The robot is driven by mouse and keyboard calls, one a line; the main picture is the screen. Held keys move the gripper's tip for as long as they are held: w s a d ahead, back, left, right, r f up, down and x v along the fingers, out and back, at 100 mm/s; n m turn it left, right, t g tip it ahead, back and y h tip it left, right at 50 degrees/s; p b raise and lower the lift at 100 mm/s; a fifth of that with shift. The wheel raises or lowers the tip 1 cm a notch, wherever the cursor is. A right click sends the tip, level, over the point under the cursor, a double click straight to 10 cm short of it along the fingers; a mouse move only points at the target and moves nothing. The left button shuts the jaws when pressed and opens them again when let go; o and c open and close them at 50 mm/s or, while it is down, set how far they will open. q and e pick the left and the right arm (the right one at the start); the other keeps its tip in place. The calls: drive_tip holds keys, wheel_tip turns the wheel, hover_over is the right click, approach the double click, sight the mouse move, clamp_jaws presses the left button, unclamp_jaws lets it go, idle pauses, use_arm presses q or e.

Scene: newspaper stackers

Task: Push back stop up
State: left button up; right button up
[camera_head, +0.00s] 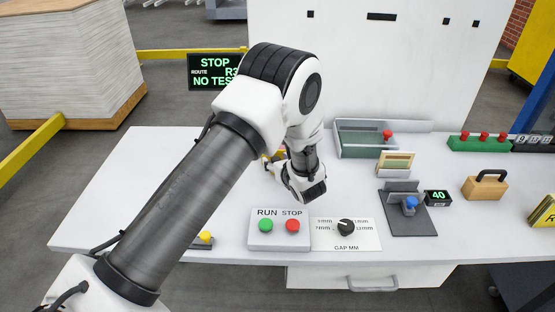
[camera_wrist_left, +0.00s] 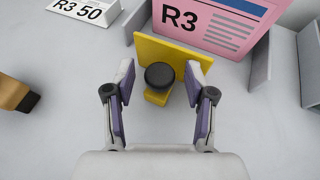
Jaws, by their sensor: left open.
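The back stop, a yellow plate (camera_wrist_left: 201,52) with a black round knob (camera_wrist_left: 160,75) on a yellow foot, stands on the white table in the left wrist view. My left gripper (camera_wrist_left: 161,92) is open, with one finger on each side of the knob. I cannot tell whether the fingers touch it. In the head view my left arm and wrist hide most of the back stop. My right gripper is not in view.
A pink R3 card (camera_wrist_left: 222,22) stands behind the yellow plate, between grey walls (camera_wrist_left: 261,62). A white "R3 50" label block (camera_wrist_left: 83,10) lies at upper left. In the head view, a RUN/STOP box (camera_head: 279,243) and gap dial panel (camera_head: 361,241) sit in front.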

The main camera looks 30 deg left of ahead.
sight(279, 151)
use_arm(q)
drive_tip(key=shift+s+d+r, duration=0.1)
drive_tip(key=shift+d+r, duration=0.05)
drive_tip(key=shift+d, duration=0.05)
clamp_jaws()
drive_tip(key=shift+a, duration=0.15)
drive_tip(key=w+a+b, duration=0.2)
drive_tip(key=w, duration=0.1)
drive_tip(key=shift+w+f, duration=0.2)
drive_tip(key=shift+w, duration=0.1)
drive_tip(key=shift+w+a, duration=0.2)
drive_tip(key=shift+w, duration=0.1)
drive_tip(key=shift+r, duration=0.1)
unclamp_jaws()
